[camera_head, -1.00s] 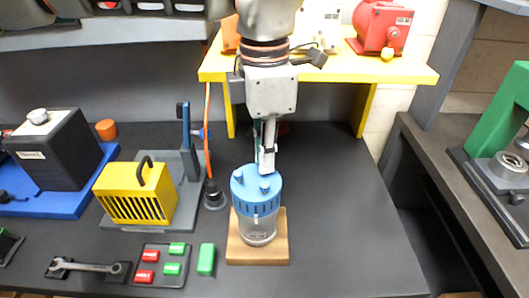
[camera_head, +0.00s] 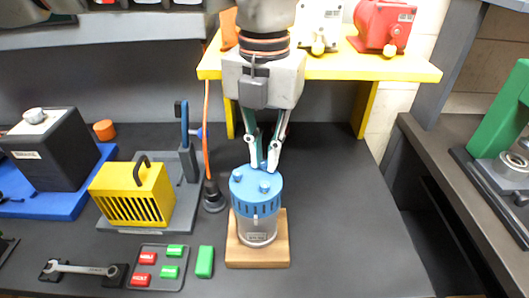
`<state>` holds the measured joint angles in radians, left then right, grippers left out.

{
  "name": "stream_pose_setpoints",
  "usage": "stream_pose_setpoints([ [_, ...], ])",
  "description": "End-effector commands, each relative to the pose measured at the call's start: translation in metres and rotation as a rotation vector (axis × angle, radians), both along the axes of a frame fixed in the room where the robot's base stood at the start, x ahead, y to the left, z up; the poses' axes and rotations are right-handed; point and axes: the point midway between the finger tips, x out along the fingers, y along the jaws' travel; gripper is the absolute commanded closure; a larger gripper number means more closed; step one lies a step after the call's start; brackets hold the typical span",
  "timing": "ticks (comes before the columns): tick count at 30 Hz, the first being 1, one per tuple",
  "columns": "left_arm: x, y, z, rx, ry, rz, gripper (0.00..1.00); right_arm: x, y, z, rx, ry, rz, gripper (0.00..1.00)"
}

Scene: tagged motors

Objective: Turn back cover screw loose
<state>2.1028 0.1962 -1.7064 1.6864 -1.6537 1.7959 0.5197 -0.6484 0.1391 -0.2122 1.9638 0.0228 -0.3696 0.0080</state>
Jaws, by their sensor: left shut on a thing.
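A motor (camera_head: 257,228) with a silver body and a blue back cover (camera_head: 256,199) stands upright on a wooden block (camera_head: 279,250). Small blue screws stick up from the cover's top; one screw (camera_head: 265,186) shows at the front and another (camera_head: 237,178) at the left. My left gripper (camera_head: 264,166) comes down from above. Its fingertips are closed on a screw at the back of the cover's top, which they mostly hide. My right gripper does not show.
A yellow box (camera_head: 134,194) with a black handle stands left of the motor. A tray of red and green tags (camera_head: 158,268), a loose green tag (camera_head: 205,262) and a wrench (camera_head: 84,268) lie in front. A yellow shelf (camera_head: 375,70) stands behind. The bench right of the motor is clear.

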Motion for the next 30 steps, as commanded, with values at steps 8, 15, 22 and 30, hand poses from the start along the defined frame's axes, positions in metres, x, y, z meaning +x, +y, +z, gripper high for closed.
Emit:
stream_pose_setpoints([
  [8,-0.0015,0.0006,-0.0055,0.006,0.008,0.259,1.00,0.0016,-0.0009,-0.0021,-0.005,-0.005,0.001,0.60],
  [15,-0.0016,0.0008,-0.0065,0.008,0.008,0.487,1.00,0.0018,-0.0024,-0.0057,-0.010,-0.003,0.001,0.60],
  [22,-0.0018,0.0010,-0.0071,0.010,0.009,0.705,1.00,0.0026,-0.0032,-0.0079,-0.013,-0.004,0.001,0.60],
  [30,-0.0021,0.0013,-0.0073,0.012,0.009,0.962,1.00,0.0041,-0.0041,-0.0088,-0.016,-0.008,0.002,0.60],
])
